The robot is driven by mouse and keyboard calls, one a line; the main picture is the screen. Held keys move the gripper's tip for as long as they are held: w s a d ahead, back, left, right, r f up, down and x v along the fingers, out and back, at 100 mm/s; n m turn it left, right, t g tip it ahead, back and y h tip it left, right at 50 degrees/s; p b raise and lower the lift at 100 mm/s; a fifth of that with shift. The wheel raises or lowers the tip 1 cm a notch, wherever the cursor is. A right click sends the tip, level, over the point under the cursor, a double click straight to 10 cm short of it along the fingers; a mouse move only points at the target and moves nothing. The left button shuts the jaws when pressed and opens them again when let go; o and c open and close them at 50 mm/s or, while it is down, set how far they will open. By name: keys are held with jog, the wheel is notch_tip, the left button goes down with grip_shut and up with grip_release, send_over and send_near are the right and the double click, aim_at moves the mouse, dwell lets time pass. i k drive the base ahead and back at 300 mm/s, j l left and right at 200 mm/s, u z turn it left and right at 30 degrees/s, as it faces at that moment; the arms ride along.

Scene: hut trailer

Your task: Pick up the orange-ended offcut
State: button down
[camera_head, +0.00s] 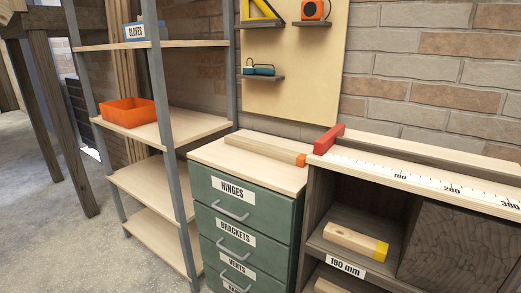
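The orange-ended offcut (262,148) is a pale wooden bar lying flat on top of the green drawer cabinet (205,152). Its orange end (301,160) points right, close to the cabinet's right edge. It lies near the back of the top, close to the wall. My gripper does not show in the head view.
A bench (500,185) with a ruler, fence and red stop (329,139) adjoins the cabinet on the right. A yellow-ended offcut (355,241) lies in its cubby. A shelf unit with an orange bin (128,112) stands left. Small wall shelves (263,77) hang above.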

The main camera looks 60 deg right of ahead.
aim_at(288, 156)
jog(key=i+l+z, duration=0.6)
jog(key=l+z, duration=0.15)
jog(key=i+l+z, duration=0.35)
jog(key=i+l, duration=0.05)
